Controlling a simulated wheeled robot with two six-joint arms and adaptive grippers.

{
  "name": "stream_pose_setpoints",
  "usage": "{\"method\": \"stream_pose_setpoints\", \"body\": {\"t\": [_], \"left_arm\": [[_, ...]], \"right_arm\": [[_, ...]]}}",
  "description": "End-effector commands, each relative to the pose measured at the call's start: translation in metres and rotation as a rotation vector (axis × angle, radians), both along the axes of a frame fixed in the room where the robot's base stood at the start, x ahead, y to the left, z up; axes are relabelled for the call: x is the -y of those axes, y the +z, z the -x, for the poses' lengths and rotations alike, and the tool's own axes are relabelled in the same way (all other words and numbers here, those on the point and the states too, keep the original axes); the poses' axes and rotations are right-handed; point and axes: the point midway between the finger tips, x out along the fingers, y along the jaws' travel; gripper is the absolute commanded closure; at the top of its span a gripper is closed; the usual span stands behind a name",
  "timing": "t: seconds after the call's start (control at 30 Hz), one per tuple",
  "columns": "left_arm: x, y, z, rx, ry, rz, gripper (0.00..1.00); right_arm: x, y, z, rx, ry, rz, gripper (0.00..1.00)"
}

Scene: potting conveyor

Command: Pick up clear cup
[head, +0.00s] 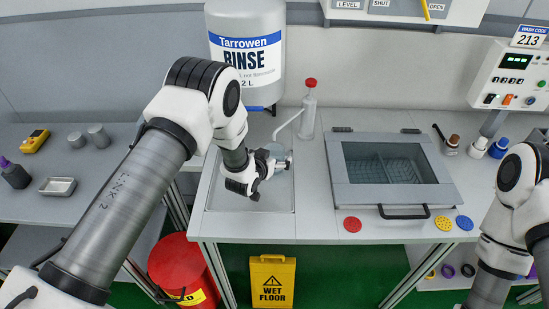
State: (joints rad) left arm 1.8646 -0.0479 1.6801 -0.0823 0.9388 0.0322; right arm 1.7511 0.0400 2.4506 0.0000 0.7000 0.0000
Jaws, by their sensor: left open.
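My left gripper (275,176) is open over the shallow grey basin (225,200) below the rinse tank. A small pale, see-through shape that looks like the clear cup (281,173) shows right beside its fingers. The fingers partly hide it, and I cannot tell whether they touch it. My right arm shows at the right edge, but its gripper is out of view.
The rinse tank (246,60) and a red-capped wash bottle (308,112) stand behind the basin. A lidded grey box (450,190) with a front handle is to the right. Two grey cups (98,136) stand on the left bench.

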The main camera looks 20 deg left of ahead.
Motion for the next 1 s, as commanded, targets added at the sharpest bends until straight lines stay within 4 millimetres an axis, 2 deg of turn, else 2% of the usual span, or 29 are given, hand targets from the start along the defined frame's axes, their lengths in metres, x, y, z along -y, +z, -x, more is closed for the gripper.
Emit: {"method": "stream_pose_setpoints", "body": {"t": [0.1, 0.3, 0.37, 0.4, 0.5, 0.57, 0.6, 1.0], "left_arm": [[0.0011, -0.0052, -0.0104, 0.0, 0.001, 0.0, 0.04], [0.0011, -0.0064, -0.0112, 0.0, 0.001, 0.0, 0.04], [0.0011, -0.0064, -0.0112, 0.0, 0.001, 0.0, 0.25], [0.0011, -0.0064, -0.0111, 0.0, 0.001, 0.0, 0.39], [0.001, -0.0063, -0.011, 0.0, 0.001, 0.0, 0.7], [0.0009, -0.0063, -0.011, 0.0, 0.001, 0.0, 0.71], [0.001, -0.0061, -0.0111, 0.001, 0.001, 0.001, 0.76], [0.0008, -0.0018, -0.0121, 0.001, 0.001, 0.001, 0.77]], "right_arm": [[0.0, 0.0035, 0.0001, 0.0, 0.0, 0.0, 0.6], [0.0, 0.0022, 0.0002, -0.001, 0.0, 0.0, 0.6], [0.0, 0.0021, 0.0002, -0.001, 0.0, 0.0, 0.6], [0.0, 0.0021, 0.0002, -0.001, 0.0, 0.0, 0.6], [0.0, 0.0021, 0.0002, -0.001, 0.0, 0.0, 0.6], [0.0, 0.0021, 0.0002, -0.001, 0.0, 0.0, 0.6], [0.0, 0.0022, 0.0002, -0.001, 0.0, 0.0, 0.6], [0.0, 0.0043, 0.0002, 0.0, 0.0, 0.0, 0.6]]}}
